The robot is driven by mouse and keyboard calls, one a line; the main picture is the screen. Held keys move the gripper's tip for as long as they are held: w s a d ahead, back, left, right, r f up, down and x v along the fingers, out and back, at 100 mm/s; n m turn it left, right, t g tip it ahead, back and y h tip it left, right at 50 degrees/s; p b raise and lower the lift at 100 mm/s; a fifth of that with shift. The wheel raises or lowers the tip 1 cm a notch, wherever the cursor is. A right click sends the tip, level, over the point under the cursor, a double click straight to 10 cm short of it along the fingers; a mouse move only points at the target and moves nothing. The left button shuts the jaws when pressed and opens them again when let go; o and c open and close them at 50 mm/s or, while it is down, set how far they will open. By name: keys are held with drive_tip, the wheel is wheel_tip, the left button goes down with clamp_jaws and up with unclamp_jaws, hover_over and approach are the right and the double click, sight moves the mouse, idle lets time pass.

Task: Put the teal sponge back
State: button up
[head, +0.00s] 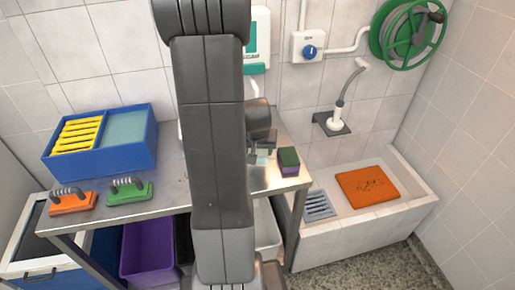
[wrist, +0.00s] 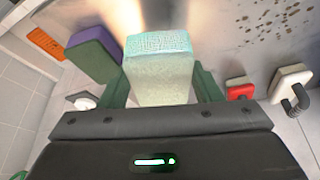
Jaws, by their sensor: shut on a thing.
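The teal sponge (wrist: 158,75) is a block with a teal top layer and a pale cream body. In the wrist view it sits between the two green fingers of my gripper (wrist: 160,88), which is shut on it. In the head view my gripper (head: 258,154) is over the right part of the steel table, and only a small pale teal bit of the sponge (head: 262,160) shows. My arm hides much of the table's middle. I cannot tell whether the sponge touches the table.
A green and purple sponge (head: 289,162) stands close to my gripper's right. A blue box (head: 100,165) with yellow slats and a pale blue compartment is at the table's left, behind orange (head: 72,202) and green (head: 130,192) handled brushes. A tub (head: 350,222) with an orange mat stands right.

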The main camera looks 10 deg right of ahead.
drive_tip(key=shift+f+b, duration=2.05)
drive_tip(key=shift+f, duration=1.05)
drive_tip(key=shift+f+b, duration=0.45)
drive_tip(key=shift+b, duration=0.05)
drive_tip(key=o, duration=0.9)
drive_tip(key=shift+o, duration=0.2)
drive_tip(key=shift+r, duration=0.1)
drive_tip(key=v, duration=1.3)
drive_tip(key=shift+s+r, duration=0.15)
drive_tip(key=shift+r, duration=0.1)
drive_tip(key=shift+a, duration=0.1)
drive_tip(key=x, duration=1.3)
drive_tip(key=shift+w+f, duration=0.2)
drive_tip(key=shift+f, duration=0.15)
drive_tip(key=shift+r, duration=0.15)
